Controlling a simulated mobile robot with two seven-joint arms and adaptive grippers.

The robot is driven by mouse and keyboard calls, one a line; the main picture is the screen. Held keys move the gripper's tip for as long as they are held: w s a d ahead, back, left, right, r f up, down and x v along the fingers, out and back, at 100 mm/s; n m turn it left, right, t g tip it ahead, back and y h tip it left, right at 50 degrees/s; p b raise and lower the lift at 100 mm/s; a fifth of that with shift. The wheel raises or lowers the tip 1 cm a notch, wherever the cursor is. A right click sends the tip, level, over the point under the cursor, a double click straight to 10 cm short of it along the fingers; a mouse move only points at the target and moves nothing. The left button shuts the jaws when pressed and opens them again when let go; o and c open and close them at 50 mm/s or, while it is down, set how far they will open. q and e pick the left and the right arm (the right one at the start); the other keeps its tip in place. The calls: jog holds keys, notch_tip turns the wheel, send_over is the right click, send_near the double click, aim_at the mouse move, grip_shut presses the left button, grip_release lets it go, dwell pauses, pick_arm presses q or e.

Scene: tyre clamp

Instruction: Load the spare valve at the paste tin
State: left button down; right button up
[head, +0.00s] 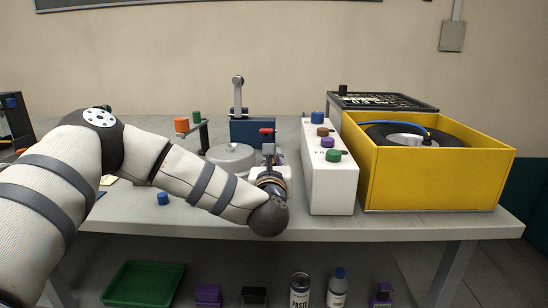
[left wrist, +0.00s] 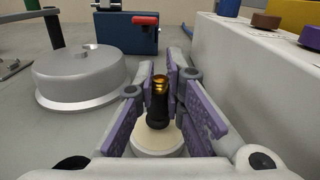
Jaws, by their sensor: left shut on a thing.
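In the left wrist view, the valve (left wrist: 158,104) is black with a brass-coloured top and stands upright between the purple pads of my left gripper (left wrist: 163,92). The gripper is shut on it. The valve's lower end is at a round, cream-topped thing (left wrist: 158,139) that looks like the paste tin; whether it touches or sinks in is unclear. In the head view my left gripper (head: 268,156) is over the table, left of the white box, and the valve cannot be made out. My right gripper is not in view.
The white box (head: 329,183) with coloured knobs stands close to the right of the gripper. A grey round lidded thing (head: 231,157) is at its left, a blue block (left wrist: 127,31) with a red lever behind. A yellow crate (head: 437,183) holds a tyre. Table (head: 420,225) front right is clear.

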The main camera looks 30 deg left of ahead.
pick_arm(q)
jog(key=shift+f, duration=0.6)
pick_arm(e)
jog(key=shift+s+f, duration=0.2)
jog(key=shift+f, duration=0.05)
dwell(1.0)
pick_arm(q)
jog(key=shift+r, duration=0.1)
notch_tip(320, 180, up, 7)
jog(key=shift+r+p, duration=0.15)
jog(key=shift+p, duration=0.85)
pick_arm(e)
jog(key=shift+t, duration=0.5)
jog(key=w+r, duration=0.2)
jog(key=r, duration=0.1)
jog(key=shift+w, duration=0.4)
pick_arm(q)
jog(key=shift+f, duration=0.2)
